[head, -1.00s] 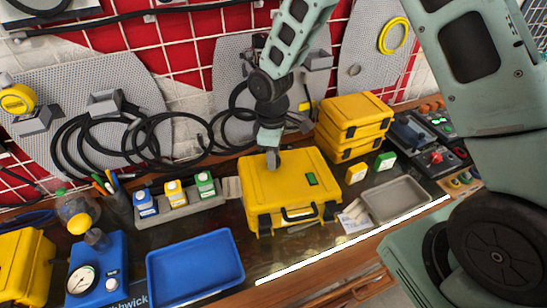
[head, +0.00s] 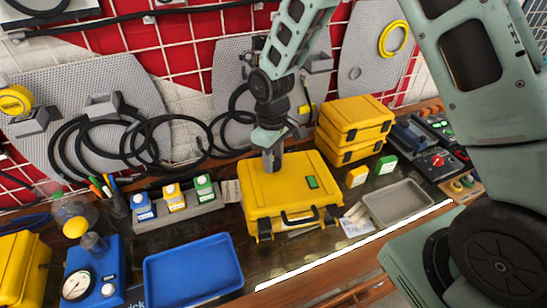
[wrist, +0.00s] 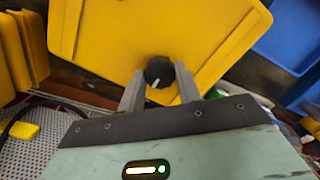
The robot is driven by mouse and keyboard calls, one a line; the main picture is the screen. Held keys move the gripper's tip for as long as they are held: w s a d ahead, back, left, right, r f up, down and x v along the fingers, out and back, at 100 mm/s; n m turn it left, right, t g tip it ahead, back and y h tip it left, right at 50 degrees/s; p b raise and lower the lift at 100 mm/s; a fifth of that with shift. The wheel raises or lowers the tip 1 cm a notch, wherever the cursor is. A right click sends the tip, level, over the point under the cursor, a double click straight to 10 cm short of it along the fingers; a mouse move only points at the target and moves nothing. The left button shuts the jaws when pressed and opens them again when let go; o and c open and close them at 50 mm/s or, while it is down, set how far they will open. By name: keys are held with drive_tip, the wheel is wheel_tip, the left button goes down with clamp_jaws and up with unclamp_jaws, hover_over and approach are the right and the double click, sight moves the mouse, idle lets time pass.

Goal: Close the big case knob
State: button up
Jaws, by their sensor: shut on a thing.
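The big yellow case (head: 285,195) lies closed on the bench in the middle of the head view, with a dark handle on its front and a green label on its lid. Its yellow lid (wrist: 130,35) fills the upper middle of the wrist view. A round black knob (wrist: 158,71) with a white mark sits near the lid's edge. My gripper (wrist: 160,84) has one finger on each side of the knob and is shut on it. In the head view my gripper (head: 271,163) points down at the lid's back left part and hides the knob.
Two stacked yellow cases (head: 352,125) stand close behind on the right. A grey tray (head: 425,216) lies to the right and a blue tray (head: 195,292) to the front left. A grey rack (head: 205,209) with small bottles is left of the case. Black cables hang behind.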

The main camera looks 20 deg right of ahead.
drive_tip(key=o, duration=1)
wheel_tip(320, 180, up, 17)
drive_tip(key=w+b, duration=0.1)
drive_tip(key=b, duration=0.2)
drive_tip(key=shift+w+r, duration=0.15)
drive_tip(key=shift+r, duration=0.05)
drive_tip(key=s+a+f, duration=0.2)
drive_tip(key=s, duration=0.7)
drive_tip(key=s+a+f+b, duration=0.1)
drive_tip(key=s+a+f, duration=0.1)
drive_tip(key=s, duration=0.6)
drive_tip(key=s+a+f+b, duration=0.1)
drive_tip(key=s+a+f, duration=0.1)
drive_tip(key=s, duration=0.7)
drive_tip(key=shift+s+a+n+t+y, duration=0.25)
drive_tip(key=shift+s+n+t+y, duration=0.05)
drive_tip(key=shift+t, duration=0.1)
